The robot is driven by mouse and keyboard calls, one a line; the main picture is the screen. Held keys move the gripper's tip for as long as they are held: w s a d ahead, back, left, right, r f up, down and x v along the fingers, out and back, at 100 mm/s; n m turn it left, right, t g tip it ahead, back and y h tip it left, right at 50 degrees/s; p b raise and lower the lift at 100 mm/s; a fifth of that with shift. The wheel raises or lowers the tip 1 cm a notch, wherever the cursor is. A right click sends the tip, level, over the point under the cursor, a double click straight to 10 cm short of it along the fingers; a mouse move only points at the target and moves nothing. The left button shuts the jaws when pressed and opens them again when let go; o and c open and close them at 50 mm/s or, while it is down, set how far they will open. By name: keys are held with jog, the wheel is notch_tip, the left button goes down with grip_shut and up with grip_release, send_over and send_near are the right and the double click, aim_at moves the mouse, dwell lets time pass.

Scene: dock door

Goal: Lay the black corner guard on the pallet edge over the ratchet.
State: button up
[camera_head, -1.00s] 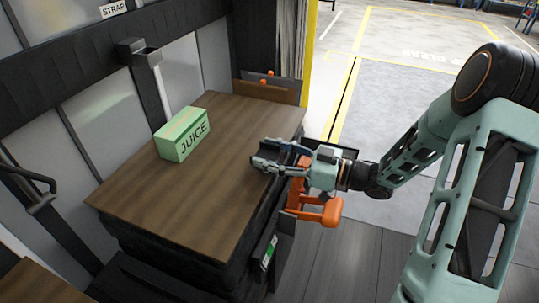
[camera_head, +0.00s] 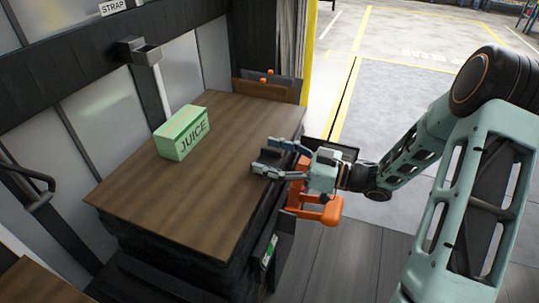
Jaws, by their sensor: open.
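The orange ratchet (camera_head: 328,212) hangs at the right side of the wood-topped pallet (camera_head: 190,185), below the top edge. A small black piece, which looks like the corner guard (camera_head: 270,156), is on the pallet top near its right edge, above and left of the ratchet. My gripper (camera_head: 268,156) comes in from the right over that edge. Its fingers are spread apart on either side of the black piece. The hand hides the guard's right end, so I cannot tell how it sits over the edge.
A green juice box (camera_head: 182,133) stands on the left part of the pallet top. A grey post with a black bracket (camera_head: 145,52) rises behind it. Brown and dark panels (camera_head: 268,88) stand at the far end. The middle of the top is clear.

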jog(key=shift+r, duration=0.2)
jog(key=p+v, duration=0.3)
jog(key=v, duration=0.9)
jog(key=shift+r, duration=0.45)
